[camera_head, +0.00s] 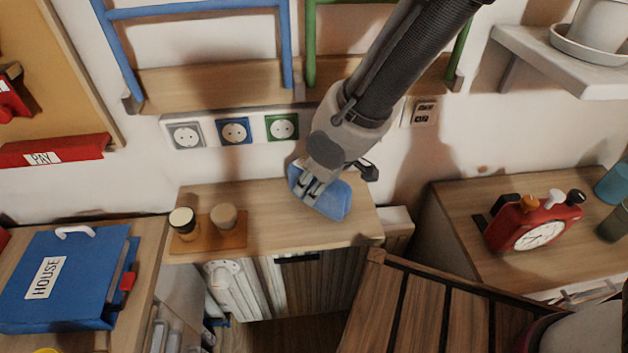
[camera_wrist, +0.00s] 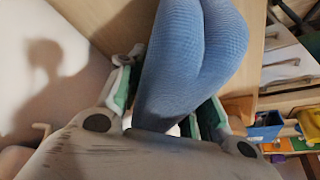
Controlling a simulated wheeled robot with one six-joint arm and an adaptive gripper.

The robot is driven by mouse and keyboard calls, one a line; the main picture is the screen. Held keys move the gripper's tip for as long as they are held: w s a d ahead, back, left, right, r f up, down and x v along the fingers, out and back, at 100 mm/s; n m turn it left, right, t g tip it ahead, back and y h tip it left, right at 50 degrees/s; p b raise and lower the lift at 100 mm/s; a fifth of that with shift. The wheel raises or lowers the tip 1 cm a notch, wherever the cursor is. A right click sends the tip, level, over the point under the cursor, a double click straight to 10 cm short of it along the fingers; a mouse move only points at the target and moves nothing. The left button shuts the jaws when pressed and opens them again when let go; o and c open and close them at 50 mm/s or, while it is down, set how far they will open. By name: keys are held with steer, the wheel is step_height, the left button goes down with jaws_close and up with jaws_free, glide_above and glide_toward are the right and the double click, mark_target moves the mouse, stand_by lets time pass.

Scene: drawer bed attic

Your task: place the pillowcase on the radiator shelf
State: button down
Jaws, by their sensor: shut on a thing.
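The pillowcase (camera_head: 331,199) is a blue folded cloth bundle at the middle of the head view. My gripper (camera_head: 311,190) is shut on it from above. In the wrist view the blue cloth (camera_wrist: 190,60) fills the upper middle, between the gripper's two fingers (camera_wrist: 165,110). The radiator shelf (camera_head: 270,230) is a light wooden board above a ribbed radiator (camera_head: 310,283). The pillowcase is over the right part of this shelf; I cannot tell whether it touches the wood. The gripper hides part of the cloth.
Two small jars (camera_head: 223,216) stand on a brown tray (camera_head: 238,239) at the shelf's left. A blue HOUSE binder (camera_head: 62,280) lies further left. A red clock (camera_head: 532,226) stands on a cabinet at right. A slatted wooden surface (camera_head: 420,305) is in front. The shelf's middle is clear.

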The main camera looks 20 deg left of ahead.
steer(key=c, duration=1)
jaws_free()
steer(key=shift+o, duration=0.2)
steer(key=v, duration=1.2)
